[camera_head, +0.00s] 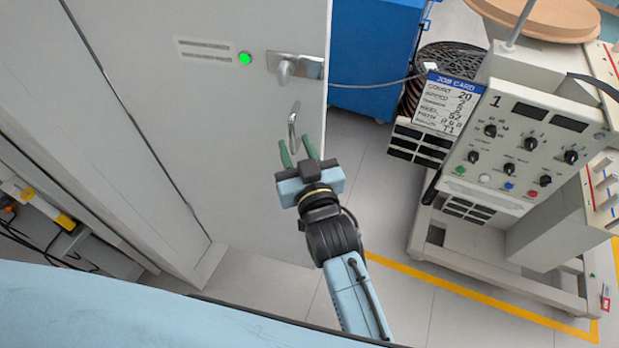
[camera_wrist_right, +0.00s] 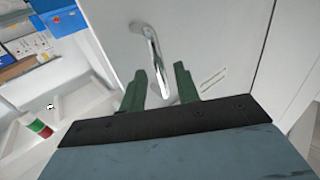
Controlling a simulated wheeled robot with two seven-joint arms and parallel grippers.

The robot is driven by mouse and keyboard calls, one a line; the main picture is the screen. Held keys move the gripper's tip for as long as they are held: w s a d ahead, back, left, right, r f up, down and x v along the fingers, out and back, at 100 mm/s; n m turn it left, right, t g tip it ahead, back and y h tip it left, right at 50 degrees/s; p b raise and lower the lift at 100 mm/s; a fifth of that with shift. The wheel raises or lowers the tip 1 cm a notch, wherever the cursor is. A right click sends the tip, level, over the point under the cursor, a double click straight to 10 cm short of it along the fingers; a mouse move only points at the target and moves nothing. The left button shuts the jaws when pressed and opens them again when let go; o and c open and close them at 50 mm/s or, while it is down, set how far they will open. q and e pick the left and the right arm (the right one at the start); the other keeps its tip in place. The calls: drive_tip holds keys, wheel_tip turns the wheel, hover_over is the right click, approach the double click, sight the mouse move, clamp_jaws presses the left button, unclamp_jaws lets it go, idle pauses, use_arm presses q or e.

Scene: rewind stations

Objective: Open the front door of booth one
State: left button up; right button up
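The booth's front door (camera_head: 245,150) is a pale grey panel with a lit green lamp (camera_head: 245,58). A metal latch with a lever (camera_head: 290,67) sits near its upper right edge. Below it is a curved metal pull handle (camera_head: 293,125), which also shows in the right wrist view (camera_wrist_right: 151,45). My right gripper (camera_head: 298,148) is open. In the wrist view its green fingers stand on either side of the handle's lower end, with gaps; contact is not visible. I cannot tell whether the door is ajar. My left gripper is not in view.
A machine console marked 1 (camera_head: 520,145) with a job card (camera_head: 449,104) stands to the right. A blue cabinet (camera_head: 372,55) is behind the door's edge. Grey floor (camera_head: 385,215) with a yellow line lies between door and console. Cables lie at lower left.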

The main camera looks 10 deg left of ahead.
drive_tip(key=v, duration=1)
drive_tip(key=shift+b, duration=0.3)
drive_tip(key=shift+d, duration=0.1)
drive_tip(key=shift+c, duration=0.4)
